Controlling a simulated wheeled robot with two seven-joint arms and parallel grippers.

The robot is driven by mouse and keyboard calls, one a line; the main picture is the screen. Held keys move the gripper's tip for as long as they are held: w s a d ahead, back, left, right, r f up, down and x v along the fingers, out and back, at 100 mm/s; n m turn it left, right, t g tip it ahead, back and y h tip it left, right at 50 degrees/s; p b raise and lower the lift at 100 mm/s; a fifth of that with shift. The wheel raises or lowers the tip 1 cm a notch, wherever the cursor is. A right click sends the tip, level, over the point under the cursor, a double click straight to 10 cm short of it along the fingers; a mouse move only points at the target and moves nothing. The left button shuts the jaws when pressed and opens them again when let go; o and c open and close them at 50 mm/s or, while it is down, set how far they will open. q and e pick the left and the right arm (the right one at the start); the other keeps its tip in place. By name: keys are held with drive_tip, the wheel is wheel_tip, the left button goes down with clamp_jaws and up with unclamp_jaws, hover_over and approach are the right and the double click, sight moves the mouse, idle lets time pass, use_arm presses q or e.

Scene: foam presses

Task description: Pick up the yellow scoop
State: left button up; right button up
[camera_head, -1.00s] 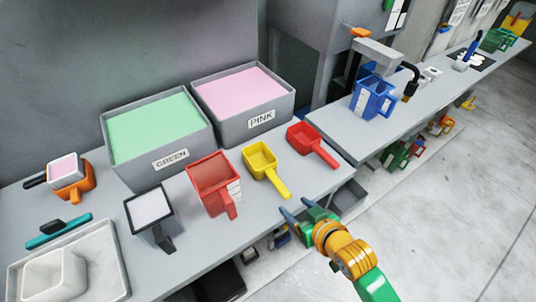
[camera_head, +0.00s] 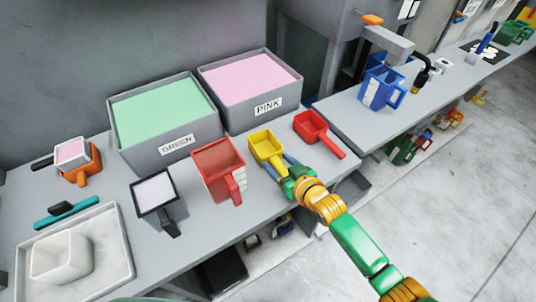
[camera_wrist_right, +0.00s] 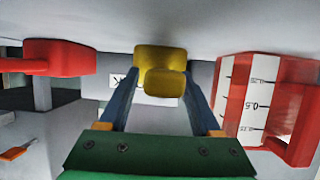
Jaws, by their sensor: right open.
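The yellow scoop (camera_head: 266,147) stands on the grey worktop between a red measuring jug and a red scoop. Its handle points toward the front edge. My right gripper (camera_head: 277,164) is open at the handle, which it partly hides. In the right wrist view, the blue fingers of this gripper (camera_wrist_right: 162,85) lie on either side of the yellow scoop's handle (camera_wrist_right: 165,83), seen end-on. I cannot tell whether either finger touches it. The left gripper is out of view.
The red measuring jug (camera_head: 217,167) stands close on the left and the red scoop (camera_head: 311,127) close on the right. Behind are the grey GREEN bin (camera_head: 190,142) and PINK bin (camera_head: 254,116). A black-framed container (camera_head: 171,213) stands further left.

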clamp_jaws()
